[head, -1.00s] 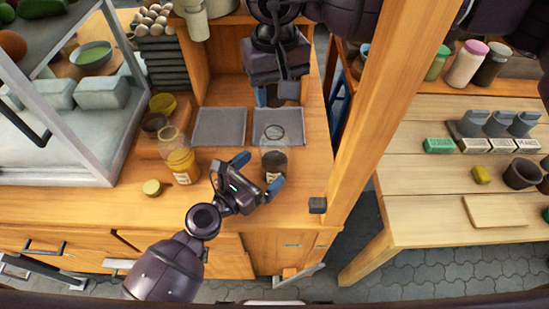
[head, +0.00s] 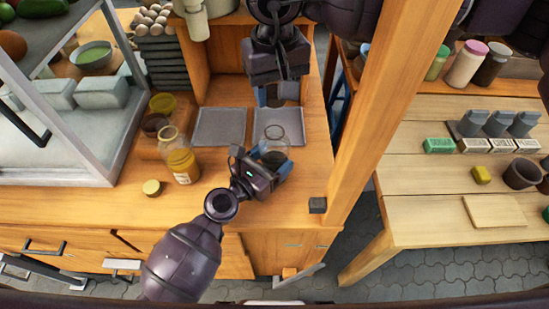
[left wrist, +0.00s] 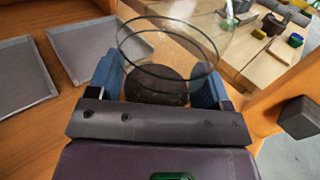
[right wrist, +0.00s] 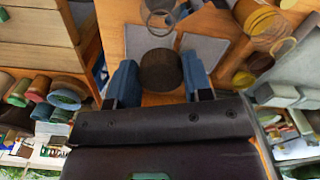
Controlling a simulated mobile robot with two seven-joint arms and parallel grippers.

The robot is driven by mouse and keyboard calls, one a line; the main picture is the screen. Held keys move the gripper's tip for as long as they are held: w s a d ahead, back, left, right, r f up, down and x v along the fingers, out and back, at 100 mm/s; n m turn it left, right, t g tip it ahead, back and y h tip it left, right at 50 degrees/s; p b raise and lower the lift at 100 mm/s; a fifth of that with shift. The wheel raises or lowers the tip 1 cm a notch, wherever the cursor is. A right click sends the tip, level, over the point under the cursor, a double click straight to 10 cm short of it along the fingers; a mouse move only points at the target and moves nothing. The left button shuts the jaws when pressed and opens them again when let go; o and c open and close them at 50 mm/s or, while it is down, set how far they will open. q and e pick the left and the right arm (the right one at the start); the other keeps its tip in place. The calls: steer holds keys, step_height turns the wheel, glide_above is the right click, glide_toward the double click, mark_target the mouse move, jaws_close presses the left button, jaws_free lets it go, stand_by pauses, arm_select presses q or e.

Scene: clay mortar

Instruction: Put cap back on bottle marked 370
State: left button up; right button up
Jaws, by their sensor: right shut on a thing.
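A clear glass bottle with dark contents (head: 276,134) stands uncapped on the wooden counter; it also shows in the left wrist view (left wrist: 165,40). My left gripper (head: 272,163) is low around this bottle, with a blue finger on each side and the jaws open. My right gripper (head: 273,98) is above and behind the bottle, shut on a dark round cap (right wrist: 160,70). In the head view most of the cap is hidden by the gripper. The mark 370 cannot be read; the dark bottle's label is hidden by my left gripper.
An open bottle with yellow contents (head: 182,163) stands to the left, with a yellow cap (head: 152,187) before it. Two grey trays (head: 218,127) lie flat behind. A wooden post (head: 365,110) rises on the right and a glass case (head: 75,130) stands on the left.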

mark_target(276, 122)
arm_select(q)
steer(key=c, duration=0.6)
arm_select(e)
steer(key=shift+f, duration=2.5)
steer(key=shift+f, duration=0.9)
steer(key=shift+f, duration=0.55)
